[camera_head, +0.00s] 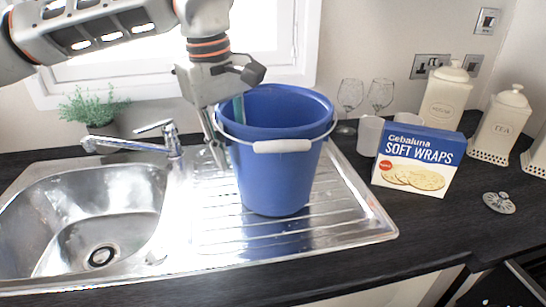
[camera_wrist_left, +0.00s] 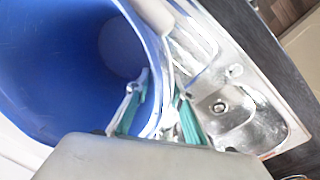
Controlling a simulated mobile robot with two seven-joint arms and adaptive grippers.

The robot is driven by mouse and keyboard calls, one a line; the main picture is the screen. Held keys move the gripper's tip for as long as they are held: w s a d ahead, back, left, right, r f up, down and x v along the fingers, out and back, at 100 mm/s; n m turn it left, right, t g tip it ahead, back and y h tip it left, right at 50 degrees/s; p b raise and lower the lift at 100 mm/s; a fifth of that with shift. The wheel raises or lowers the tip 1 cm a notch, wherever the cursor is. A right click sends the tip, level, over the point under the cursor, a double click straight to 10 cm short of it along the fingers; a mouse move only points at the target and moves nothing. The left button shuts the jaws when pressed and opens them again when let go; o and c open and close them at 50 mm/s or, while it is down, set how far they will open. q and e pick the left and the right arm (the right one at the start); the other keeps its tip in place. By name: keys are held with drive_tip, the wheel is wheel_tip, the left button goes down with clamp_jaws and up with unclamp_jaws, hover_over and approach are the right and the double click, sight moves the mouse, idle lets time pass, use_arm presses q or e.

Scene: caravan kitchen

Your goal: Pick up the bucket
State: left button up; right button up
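The blue bucket (camera_head: 277,180) stands upright on the ribbed steel drainboard, its white handle (camera_head: 283,146) hanging across the front. My left gripper (camera_head: 225,130) is at the bucket's left rim, pointing down. It is open, with one finger inside the bucket and the other outside. In the left wrist view, the bucket (camera_wrist_left: 50,70) fills the left side. The gripper's teal-padded fingers (camera_wrist_left: 160,100) stand apart on either side of the rim, and a gap shows between them and the wall. My right gripper is in neither view.
The sink basin (camera_head: 95,215) and tap (camera_head: 145,138) are left of the bucket. A soft wraps box (camera_head: 417,160), white cups (camera_head: 370,135), wine glasses (camera_head: 380,95) and canisters (camera_head: 445,98) stand to its right. A plant (camera_head: 92,108) is by the window. The front right counter is mostly clear.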

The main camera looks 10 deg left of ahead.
use_arm(q)
drive_tip(key=shift+w+f, duration=0.1)
drive_tip(key=shift+f, duration=0.1)
drive_tip(key=shift+r, duration=0.2)
clamp_jaws()
